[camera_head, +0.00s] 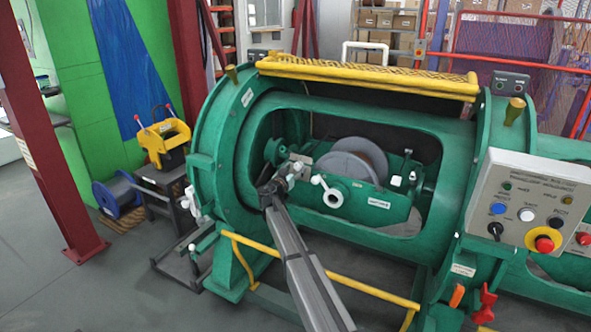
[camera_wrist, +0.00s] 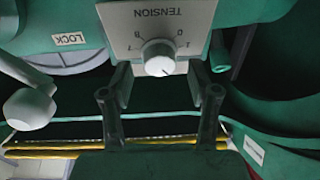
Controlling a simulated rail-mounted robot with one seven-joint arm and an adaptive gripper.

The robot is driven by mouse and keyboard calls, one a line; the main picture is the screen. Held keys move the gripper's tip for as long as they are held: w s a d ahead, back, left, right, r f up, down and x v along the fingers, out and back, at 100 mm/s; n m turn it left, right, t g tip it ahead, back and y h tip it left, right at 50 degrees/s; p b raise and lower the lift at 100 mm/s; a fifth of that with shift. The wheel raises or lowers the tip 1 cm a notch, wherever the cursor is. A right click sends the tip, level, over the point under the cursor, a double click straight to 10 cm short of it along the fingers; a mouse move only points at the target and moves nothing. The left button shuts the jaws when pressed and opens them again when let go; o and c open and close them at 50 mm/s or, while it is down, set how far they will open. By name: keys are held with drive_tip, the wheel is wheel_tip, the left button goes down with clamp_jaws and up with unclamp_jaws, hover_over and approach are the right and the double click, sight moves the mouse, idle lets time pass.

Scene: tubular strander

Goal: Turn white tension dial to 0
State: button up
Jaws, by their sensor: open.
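The white tension dial (camera_wrist: 159,58) sits on a light grey plate (camera_wrist: 190,22) in the wrist view. The plate reads TENSION upside down, with small numerals around the dial, including a 0 at its upper right. I cannot tell clearly which numeral the dial points at. My gripper (camera_wrist: 160,88) is open, its two fingers to the left and right of the dial and short of it, with nothing between them. In the head view my gripper (camera_head: 284,178) is inside the opening of the green drum, in front of the cradle's left end; it hides the dial there.
A white-knobbed lever (camera_wrist: 28,108) beside a LOCK label (camera_wrist: 70,39) is close on the left in the wrist view. In the head view a grey reel (camera_head: 352,165) lies in the cradle. The green drum rim (camera_head: 215,150) and yellow rail (camera_head: 330,280) surround my arm.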

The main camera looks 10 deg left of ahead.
drive_tip(key=shift+w+d, duration=0.15)
drive_tip(key=shift+w, duration=0.3)
clamp_jaws()
